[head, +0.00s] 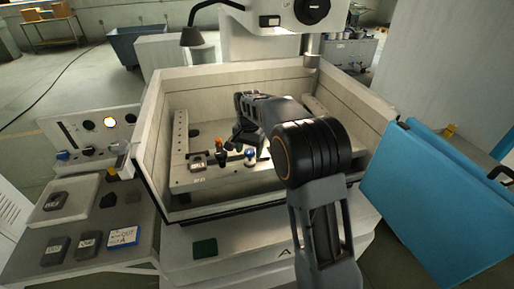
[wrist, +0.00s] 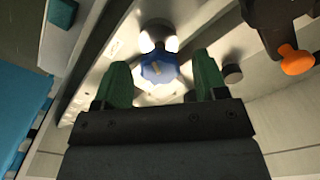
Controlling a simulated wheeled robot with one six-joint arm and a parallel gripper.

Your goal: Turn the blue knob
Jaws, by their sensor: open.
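A blue lobed knob (wrist: 158,69) with a pale mark on its face shows in the wrist view, in front of a shiny round fitting. In the head view a small blue knob (head: 250,155) stands on the rail inside the machine's tank, partly crowded by my arm. My gripper (wrist: 163,75) is open, with one green finger on each side of the blue knob in the wrist view. Gaps show between the knob and both fingers; how far the fingertips are from it in depth I cannot tell. In the head view my gripper's fingers are mostly hidden.
An orange-tipped dark fitting (wrist: 297,60) is right of the knob in the wrist view; it also shows in the head view (head: 219,148). The tank wall (head: 160,150) encloses the rail. A control panel (head: 85,135) with another blue knob (head: 63,155) stands left.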

